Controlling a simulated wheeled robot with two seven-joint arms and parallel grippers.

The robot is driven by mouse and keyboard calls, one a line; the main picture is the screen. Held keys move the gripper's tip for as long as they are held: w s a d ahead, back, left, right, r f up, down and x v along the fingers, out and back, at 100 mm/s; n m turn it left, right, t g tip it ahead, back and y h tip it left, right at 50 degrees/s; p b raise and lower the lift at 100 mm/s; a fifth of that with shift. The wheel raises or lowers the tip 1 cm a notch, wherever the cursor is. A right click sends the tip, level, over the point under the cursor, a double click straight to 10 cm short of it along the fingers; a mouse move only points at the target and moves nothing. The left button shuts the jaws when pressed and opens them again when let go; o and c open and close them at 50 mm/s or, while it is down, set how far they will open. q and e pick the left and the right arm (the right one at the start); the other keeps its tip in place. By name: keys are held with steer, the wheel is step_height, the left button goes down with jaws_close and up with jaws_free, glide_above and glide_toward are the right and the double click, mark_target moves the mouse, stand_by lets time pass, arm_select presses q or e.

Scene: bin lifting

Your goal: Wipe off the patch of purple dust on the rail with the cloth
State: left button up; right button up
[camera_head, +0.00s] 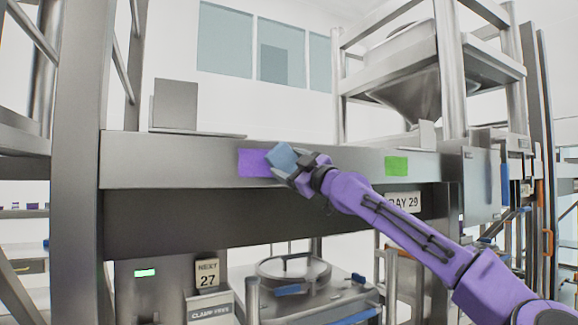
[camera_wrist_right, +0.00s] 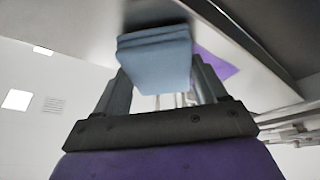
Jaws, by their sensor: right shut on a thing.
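The purple dust patch (camera_head: 252,163) is on the front face of the grey rail (camera_head: 180,174), left of the middle. My right gripper (camera_head: 288,168) is at the patch's right edge, shut on the folded blue cloth (camera_head: 281,157). The cloth overlaps the right part of the patch and hides some of it; I cannot tell whether it presses on the rail. In the right wrist view, the cloth (camera_wrist_right: 155,58) sits between the two fingers, and part of the purple patch (camera_wrist_right: 216,62) shows beyond it to the right. My left gripper is not in view.
A green patch (camera_head: 396,166) is on the rail to the right. A metal plate (camera_head: 175,104) stands on top of the rail at left. A hopper (camera_head: 405,65) stands behind at right. A round lidded vessel (camera_head: 293,272) is below the rail.

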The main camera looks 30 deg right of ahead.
mark_target(272, 163)
steer(key=a+b, duration=0.1)
steer(key=a, duration=0.3)
steer(key=shift+a, duration=0.1)
steer(key=shift+a+b, duration=0.35)
steer(key=shift+a, duration=0.45)
steer(key=shift+a+r, duration=0.1)
steer(key=shift+a, duration=1.2)
steer(key=shift+a+b, duration=0.4)
steer(key=shift+a, duration=1.4)
steer(key=s+b, duration=0.5)
steer(key=shift+s+d, duration=0.1)
steer(key=shift+s, duration=0.2)
